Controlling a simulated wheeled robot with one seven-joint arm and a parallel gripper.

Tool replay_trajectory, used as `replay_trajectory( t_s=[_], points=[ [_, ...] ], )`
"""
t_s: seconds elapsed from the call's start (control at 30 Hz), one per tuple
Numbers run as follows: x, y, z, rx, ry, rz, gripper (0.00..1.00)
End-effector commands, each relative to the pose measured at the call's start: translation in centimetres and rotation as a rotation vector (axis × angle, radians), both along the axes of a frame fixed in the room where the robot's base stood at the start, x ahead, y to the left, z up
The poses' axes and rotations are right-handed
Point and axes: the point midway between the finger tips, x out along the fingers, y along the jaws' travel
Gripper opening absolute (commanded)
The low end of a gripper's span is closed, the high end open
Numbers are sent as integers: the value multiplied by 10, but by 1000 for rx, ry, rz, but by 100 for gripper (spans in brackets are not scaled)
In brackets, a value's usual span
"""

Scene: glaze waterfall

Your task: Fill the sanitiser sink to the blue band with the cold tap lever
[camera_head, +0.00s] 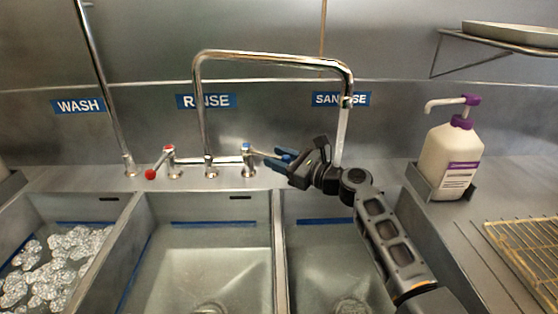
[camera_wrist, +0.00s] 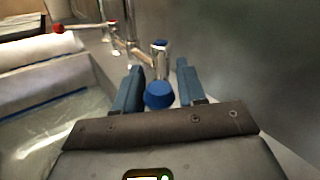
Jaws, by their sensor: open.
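The cold tap (camera_head: 248,160) has a blue top and stands right of the spout's base. In the wrist view its lever ends in a blue knob (camera_wrist: 159,95), which lies between the fingers of my gripper (camera_wrist: 160,66). My gripper (camera_head: 278,158) is open at the lever; I cannot tell whether a finger touches it. The spout (camera_head: 347,80) arches over the sanitiser sink (camera_head: 279,240), and a pale stream of water (camera_head: 341,135) runs down from its end. The blue band (camera_head: 318,221) shows on the sink's back wall. My arm hides part of this sink, and the water level is unclear.
The red-knobbed hot lever (camera_head: 151,174) is left of the spout base. The rinse sink (camera_head: 205,270) is in the middle; the wash sink (camera_head: 75,212) at left holds clear, bubbly lumps. A pump bottle (camera_head: 450,155) and a wire rack (camera_head: 525,255) stand right of my arm.

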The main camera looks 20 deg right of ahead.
Motion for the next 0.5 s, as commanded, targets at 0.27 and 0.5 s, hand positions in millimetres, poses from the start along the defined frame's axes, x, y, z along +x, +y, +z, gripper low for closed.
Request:
replay_trajectory(
  t_s=[0.27, 0.5],
  points=[
    [0, 0, 0, 0, 0, 0, 21],
    [0, 0, 0, 0, 0, 0, 0]
  ],
)
